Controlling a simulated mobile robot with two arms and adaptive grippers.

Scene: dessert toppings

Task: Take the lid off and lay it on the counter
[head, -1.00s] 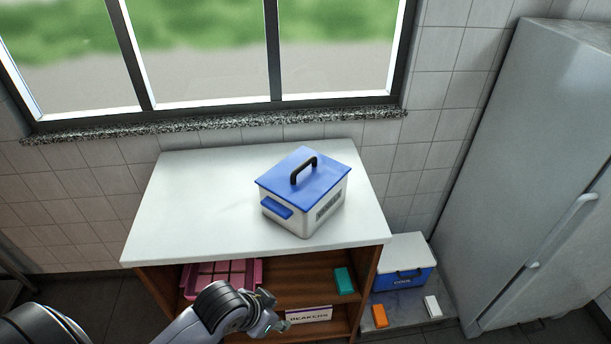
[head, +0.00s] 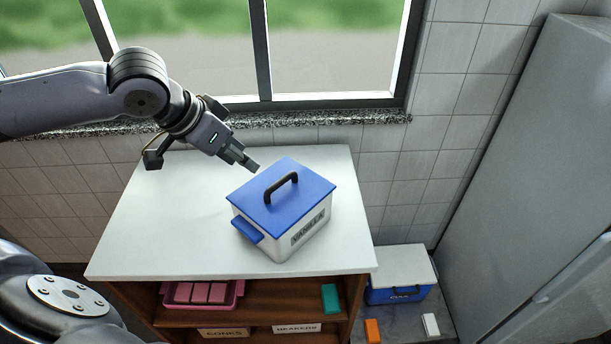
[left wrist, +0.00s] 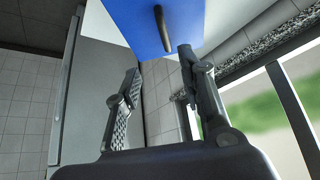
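A white box (head: 285,243) labelled VANILLA stands on the white counter (head: 150,225). Its blue lid (head: 315,185) is on it, with a dark arched handle (head: 281,185) on top. My left gripper (head: 252,167) hangs above the counter, behind and left of the lid, apart from the handle. In the left wrist view the fingers (left wrist: 160,64) are spread with nothing between them. The blue lid (left wrist: 140,22) and handle (left wrist: 162,28) show beyond them. My right gripper is not in view.
Shelves under the counter hold a pink tray (head: 238,302) and a teal block (head: 330,298). A blue-and-white cooler (head: 400,270) stands low to the right, before a fridge (head: 530,170). A window sill (head: 340,120) runs behind. The counter left of the box is clear.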

